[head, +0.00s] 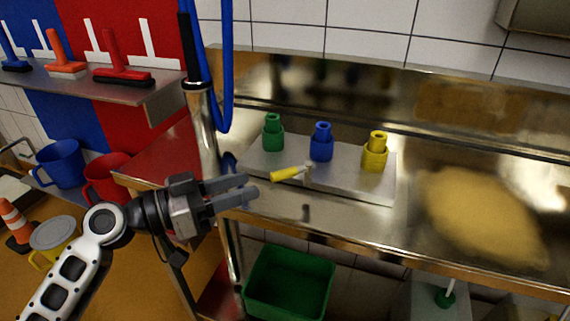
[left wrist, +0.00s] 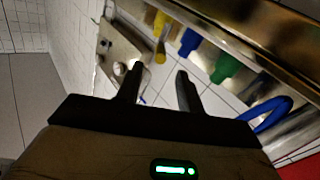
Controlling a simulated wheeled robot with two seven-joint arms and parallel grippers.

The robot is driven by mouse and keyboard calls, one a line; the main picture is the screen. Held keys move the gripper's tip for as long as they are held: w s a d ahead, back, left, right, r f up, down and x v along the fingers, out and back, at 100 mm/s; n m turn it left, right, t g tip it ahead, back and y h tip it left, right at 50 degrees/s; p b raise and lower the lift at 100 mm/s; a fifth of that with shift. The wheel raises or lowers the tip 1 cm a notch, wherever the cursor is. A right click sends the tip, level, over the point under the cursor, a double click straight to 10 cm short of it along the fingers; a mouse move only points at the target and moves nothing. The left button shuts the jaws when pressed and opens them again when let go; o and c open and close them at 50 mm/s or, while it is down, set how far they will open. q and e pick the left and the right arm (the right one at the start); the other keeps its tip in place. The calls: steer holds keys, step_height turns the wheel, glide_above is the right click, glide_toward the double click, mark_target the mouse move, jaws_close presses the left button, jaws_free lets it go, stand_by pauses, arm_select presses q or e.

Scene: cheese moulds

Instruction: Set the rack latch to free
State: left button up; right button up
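The rack is a pale grey block (head: 340,183) on the steel counter. It carries a green fitting (head: 273,133), a blue fitting (head: 321,143) and a yellow fitting (head: 375,153). The latch, a lever with a yellow grip (head: 285,174), sits at the rack's front edge, its grip pointing left. My left gripper (head: 252,187) is just left of the grip, fingers pointing towards it and apart from it. In the left wrist view the fingers (left wrist: 160,82) are spread with nothing between them. Coloured parts show beyond them, including a blue one (left wrist: 188,42). My right gripper is not in view.
A blue hose (head: 226,75) and upright steel pipe (head: 206,130) stand left of the rack, close behind my left gripper. A blurred yellowish mass (head: 485,215) lies in the steel basin at right. A green crate (head: 290,285) is below the counter.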

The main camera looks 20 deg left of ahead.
mark_target(285, 173)
arm_select(q)
steer(key=p+x, duration=0.2)
steer(key=x, duration=0.6)
steer(key=shift+w+d, duration=0.25)
steer(key=shift+w, duration=0.1)
jaws_close()
